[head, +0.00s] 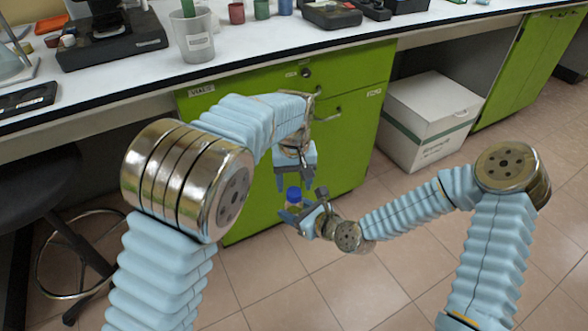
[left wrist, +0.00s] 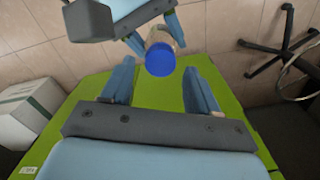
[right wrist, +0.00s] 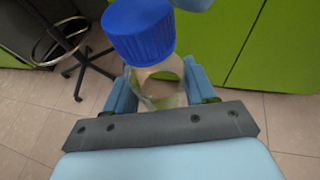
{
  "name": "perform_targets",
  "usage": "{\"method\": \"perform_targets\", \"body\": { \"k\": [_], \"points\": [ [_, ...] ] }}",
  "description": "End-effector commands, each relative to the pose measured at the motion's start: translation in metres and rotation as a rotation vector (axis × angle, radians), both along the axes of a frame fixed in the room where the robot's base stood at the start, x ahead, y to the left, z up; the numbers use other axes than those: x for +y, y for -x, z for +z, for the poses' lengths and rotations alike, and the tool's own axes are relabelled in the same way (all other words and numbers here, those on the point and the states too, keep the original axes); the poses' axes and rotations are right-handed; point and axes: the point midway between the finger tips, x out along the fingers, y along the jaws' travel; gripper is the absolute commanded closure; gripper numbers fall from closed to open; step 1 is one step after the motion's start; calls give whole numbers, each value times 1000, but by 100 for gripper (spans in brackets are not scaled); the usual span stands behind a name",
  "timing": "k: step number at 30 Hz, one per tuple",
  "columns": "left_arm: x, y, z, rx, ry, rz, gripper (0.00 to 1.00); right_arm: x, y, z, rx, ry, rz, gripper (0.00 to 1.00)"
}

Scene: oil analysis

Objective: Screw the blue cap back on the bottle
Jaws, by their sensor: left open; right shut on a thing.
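A clear glass bottle (right wrist: 160,88) stands between the fingers of my right gripper (right wrist: 160,95), which is shut on its body. The blue cap (right wrist: 140,30) sits on top of the bottle; whether it is tight cannot be told. In the head view the cap (head: 293,194) is just below my left gripper (head: 295,183), and my right gripper (head: 297,215) is beneath it. In the left wrist view the cap (left wrist: 160,59) is between and beyond the open fingers of my left gripper (left wrist: 158,75), not touching them. The bottle (left wrist: 163,38) is mostly hidden behind the cap there.
Green cabinets (head: 340,140) stand behind the grippers under a white lab bench (head: 250,50). A white box (head: 430,115) sits on the tiled floor to the right. A black stool (head: 60,200) stands at the left. The space around the bottle is free air.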

Motion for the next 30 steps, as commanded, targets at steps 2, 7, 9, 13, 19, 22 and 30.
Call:
{"method": "perform_targets", "body": {
  "k": [2,7,9,13,19,22,30],
  "points": [
    [0,0,-11,2,-2,0,40,0,0,0,-1,-1,0,100],
    [0,0,-25,1,-2,-1,40,0,0,0,-1,-1,0,100],
    [0,0,-27,0,-1,-1,40,0,0,0,-1,-1,0,100],
    [0,0,-28,0,0,0,40,0,0,0,-1,-1,0,100],
    [0,0,-28,0,-1,-1,49,0,0,0,-1,-1,0,100],
    [0,0,-28,0,-1,-1,64,0,0,0,-1,-1,0,100],
    [0,0,-28,0,0,-7,97,0,0,0,-1,-1,0,100]
  ]
}}
